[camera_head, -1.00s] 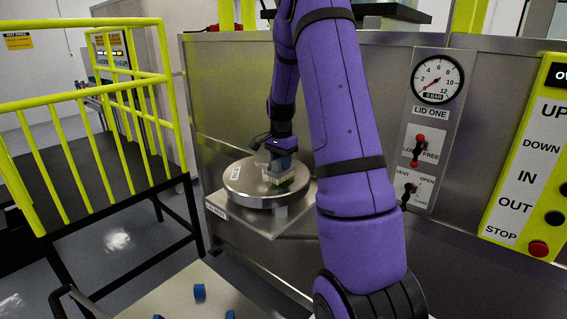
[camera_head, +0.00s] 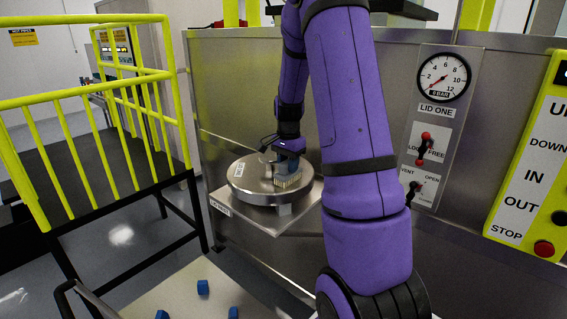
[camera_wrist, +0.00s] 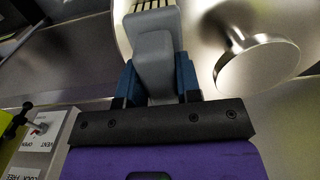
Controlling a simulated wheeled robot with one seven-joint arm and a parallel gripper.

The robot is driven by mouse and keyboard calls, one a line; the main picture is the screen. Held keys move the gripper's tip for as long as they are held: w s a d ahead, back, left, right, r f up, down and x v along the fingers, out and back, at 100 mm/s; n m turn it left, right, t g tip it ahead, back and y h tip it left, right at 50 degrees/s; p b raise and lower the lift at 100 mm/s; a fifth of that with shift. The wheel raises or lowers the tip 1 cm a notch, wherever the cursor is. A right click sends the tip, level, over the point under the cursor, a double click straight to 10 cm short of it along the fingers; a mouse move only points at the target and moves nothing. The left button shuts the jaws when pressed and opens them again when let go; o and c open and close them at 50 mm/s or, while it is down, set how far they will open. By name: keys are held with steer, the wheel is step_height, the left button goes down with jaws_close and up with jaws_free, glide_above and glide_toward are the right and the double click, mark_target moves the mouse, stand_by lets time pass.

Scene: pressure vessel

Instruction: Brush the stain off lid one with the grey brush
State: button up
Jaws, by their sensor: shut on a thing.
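Lid one (camera_head: 245,181) is a round steel lid on a square ledge at the vessel's front. My gripper (camera_head: 289,163) is over the lid's right part, shut on the grey brush (camera_head: 288,172). The brush's pale bristles point down and appear to meet the lid top near its right edge. In the wrist view, the grey brush (camera_wrist: 155,62) sits between the blue fingers (camera_wrist: 157,85), beside the lid's round steel knob (camera_wrist: 258,62). I cannot make out a stain now; the brush and gripper hide part of the lid.
A panel with a pressure gauge (camera_head: 443,77) and red and black levers (camera_head: 424,148) is right of my arm. A yellow button box (camera_head: 530,170) stands far right. Yellow railing (camera_head: 90,130) is at left. A pale surface with small blue pieces (camera_head: 203,287) lies in front.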

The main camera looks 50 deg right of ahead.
mark_target(293, 188)
steer(key=shift+s+d+f, duration=0.1)
steer(key=shift+s, duration=0.85)
steer(key=shift+s+d+f, duration=0.1)
steer(key=shift+s, duration=0.8)
steer(key=shift+c, duration=0.6)
steer(key=shift+s+a+r, duration=0.1)
steer(key=shift+a, duration=0.95)
steer(key=shift+w+a+r, duration=0.1)
steer(key=shift+w+r, duration=0.05)
steer(key=shift+w, duration=1.7)
steer(key=shift+w+a, duration=0.1)
steer(key=shift+w, duration=1.6)
steer(key=shift+w+r, duration=0.15)
steer(key=shift+r, duration=0.9)
jaws_close()
steer(key=shift+r, duration=1.85)
steer(key=shift+r, duration=0.15)
